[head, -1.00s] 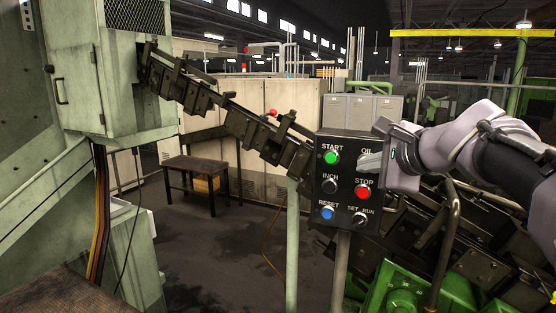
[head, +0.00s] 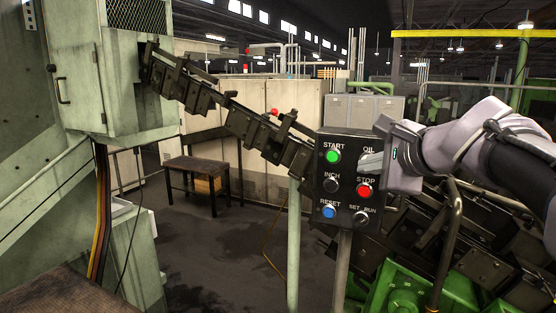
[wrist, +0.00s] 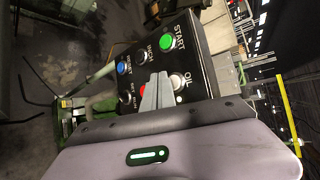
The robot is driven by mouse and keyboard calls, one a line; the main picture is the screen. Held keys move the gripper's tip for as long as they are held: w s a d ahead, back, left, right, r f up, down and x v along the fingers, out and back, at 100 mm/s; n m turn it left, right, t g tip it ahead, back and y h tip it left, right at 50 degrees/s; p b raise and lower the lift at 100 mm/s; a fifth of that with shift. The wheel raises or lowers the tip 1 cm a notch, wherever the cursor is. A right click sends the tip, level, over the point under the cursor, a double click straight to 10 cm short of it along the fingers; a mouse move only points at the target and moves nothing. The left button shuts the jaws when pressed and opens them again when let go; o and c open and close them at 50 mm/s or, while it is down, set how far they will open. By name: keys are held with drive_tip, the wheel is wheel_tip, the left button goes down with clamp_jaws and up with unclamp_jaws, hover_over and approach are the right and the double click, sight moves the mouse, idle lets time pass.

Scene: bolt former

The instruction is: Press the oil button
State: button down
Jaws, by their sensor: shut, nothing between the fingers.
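A black control panel (head: 346,190) stands on a post, with its buttons facing me. The OIL label (head: 368,149) is at its upper right, and my gripper hides the button below it in the head view. In the wrist view the pale OIL button (wrist: 177,81) shows beside my grey fingers. My gripper (head: 364,162) is shut and empty, its fingertips close in front of the OIL button. I cannot tell whether they touch it. The fingers also show in the wrist view (wrist: 160,78).
The green START button (head: 333,156) is left of my fingertips, and the red STOP button (head: 364,190) is just below. INCH (head: 332,184), blue RESET (head: 329,211) and the SET/RUN switch (head: 361,218) sit lower. Green machinery (head: 400,290) stands at lower right. Floor is open at left.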

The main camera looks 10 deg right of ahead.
drive_tip(key=s+a, duration=0.1)
drive_tip(key=s, duration=0.1)
drive_tip(key=s+a+b, duration=0.1)
drive_tip(key=s, duration=0.1)
drive_tip(key=shift+a, duration=0.4)
idle(0.5)
